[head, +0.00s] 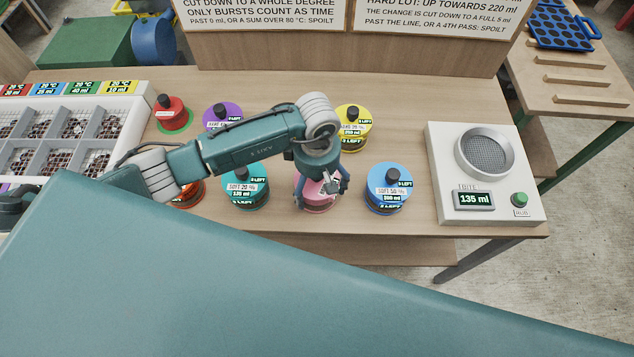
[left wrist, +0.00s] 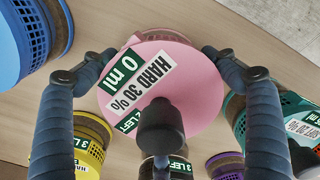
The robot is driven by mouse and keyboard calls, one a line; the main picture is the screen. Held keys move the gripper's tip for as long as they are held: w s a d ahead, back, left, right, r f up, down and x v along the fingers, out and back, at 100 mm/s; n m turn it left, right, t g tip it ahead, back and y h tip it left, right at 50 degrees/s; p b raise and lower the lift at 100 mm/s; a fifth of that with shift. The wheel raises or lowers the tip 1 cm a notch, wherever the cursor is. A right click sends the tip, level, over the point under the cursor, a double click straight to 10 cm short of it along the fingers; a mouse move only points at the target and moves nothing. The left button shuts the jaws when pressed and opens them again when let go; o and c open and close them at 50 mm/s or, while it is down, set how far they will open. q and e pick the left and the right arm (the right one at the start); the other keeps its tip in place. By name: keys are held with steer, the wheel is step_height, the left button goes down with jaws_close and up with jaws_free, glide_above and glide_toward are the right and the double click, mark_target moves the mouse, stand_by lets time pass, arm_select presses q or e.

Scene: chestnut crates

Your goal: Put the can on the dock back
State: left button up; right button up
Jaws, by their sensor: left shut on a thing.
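The pink can (head: 311,190) is in the row of cans near the table's front edge, partly hidden by my left gripper (head: 321,195). In the left wrist view the pink can (left wrist: 196,85) is between both fingers of the left gripper (left wrist: 160,58), which is shut on it. Its label reads HARD 30 %, 0 ml, 3 LEFT. I cannot tell whether its base touches the table. The white dock (head: 436,160) at the right has a round mesh plate (head: 485,152) with nothing on it, and its display reads 135 ml. My right gripper is not in view.
The blue can (head: 390,194) and teal can (head: 245,190) stand either side of the pink one. Yellow (head: 354,127), purple (head: 222,113), red (head: 172,116) and orange (head: 189,196) cans stand around my arm. A divided crate (head: 105,130) is at left. Bare table lies between blue can and dock.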

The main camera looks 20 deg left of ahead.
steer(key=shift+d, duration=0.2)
arm_select(q)
steer(key=shift+f, duration=0.15)
steer(key=o, duration=1.7)
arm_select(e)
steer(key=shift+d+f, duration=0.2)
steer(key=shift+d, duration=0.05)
arm_select(q)
steer(key=shift+r, duration=0.3)
step_height(320, 180, up, 10)
steer(key=b, duration=0.4)
steer(key=shift+r, duration=0.9)
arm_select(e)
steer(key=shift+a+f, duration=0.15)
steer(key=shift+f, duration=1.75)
arm_select(q)
steer(key=shift+s+f, duration=0.1)
